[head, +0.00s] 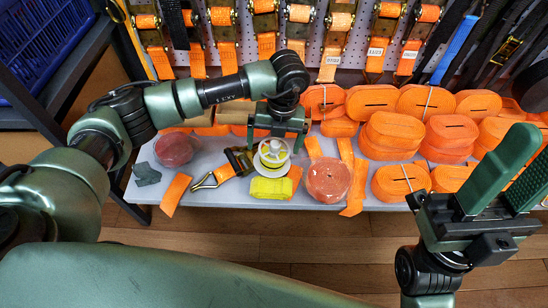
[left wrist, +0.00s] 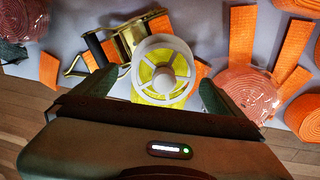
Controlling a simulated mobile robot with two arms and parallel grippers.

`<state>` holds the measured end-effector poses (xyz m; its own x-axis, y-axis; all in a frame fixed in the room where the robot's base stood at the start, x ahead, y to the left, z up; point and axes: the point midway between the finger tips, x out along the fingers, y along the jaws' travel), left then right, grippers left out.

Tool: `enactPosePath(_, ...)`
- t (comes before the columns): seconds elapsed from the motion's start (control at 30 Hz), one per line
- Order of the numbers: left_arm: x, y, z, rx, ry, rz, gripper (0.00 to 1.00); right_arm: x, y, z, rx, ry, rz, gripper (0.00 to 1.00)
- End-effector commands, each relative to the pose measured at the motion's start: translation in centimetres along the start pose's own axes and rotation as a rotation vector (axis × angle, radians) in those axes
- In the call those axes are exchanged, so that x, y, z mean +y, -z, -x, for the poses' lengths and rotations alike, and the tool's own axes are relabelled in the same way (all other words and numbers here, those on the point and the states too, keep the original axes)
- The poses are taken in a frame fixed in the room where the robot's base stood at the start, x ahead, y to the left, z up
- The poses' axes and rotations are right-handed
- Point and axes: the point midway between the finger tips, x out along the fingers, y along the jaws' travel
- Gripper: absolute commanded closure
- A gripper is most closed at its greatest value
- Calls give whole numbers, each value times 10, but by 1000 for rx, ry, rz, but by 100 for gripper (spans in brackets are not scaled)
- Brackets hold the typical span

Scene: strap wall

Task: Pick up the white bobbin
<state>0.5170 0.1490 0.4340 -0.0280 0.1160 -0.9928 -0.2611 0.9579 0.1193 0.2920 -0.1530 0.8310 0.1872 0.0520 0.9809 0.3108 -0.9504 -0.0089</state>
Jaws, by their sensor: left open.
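The white bobbin (head: 273,151) is a spoked reel with yellow material showing through and below it. It sits on the grey shelf (head: 225,192) near the middle. In the left wrist view, the bobbin (left wrist: 163,68) faces the camera between my fingers. My left gripper (head: 278,132) is open, with its fingers just above and behind the bobbin in the head view. In the left wrist view, a finger of the left gripper (left wrist: 156,96) shows on each side of the bobbin, with gaps. My right gripper (head: 505,180) is open and empty at the right, away from the bobbin.
A buckle with an orange strap (head: 238,162) lies close left of the bobbin. A yellow folded strap (head: 270,188) lies in front, and a wrapped pinkish roll (head: 328,180) to the right. Orange strap rolls (head: 393,135) fill the right side. Ratchet straps (head: 340,22) hang behind.

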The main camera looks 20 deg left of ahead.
Motion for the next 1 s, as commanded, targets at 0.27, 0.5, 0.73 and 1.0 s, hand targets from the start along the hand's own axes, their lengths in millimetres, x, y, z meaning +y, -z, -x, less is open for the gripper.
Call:
enactPosePath(0.27,-5,1,-43,4,2,-1,0,0,-5,-5,67,27,9,64)
enactPosePath(0.5,-4,0,-56,3,3,0,0,-1,-6,-12,86,37,12,64)
enactPosePath(0.73,-4,0,-55,3,3,-1,19,-1,-6,-12,85,37,12,64)
enactPosePath(1.0,-4,0,-55,3,4,-1,73,-1,-6,-12,85,36,12,64)
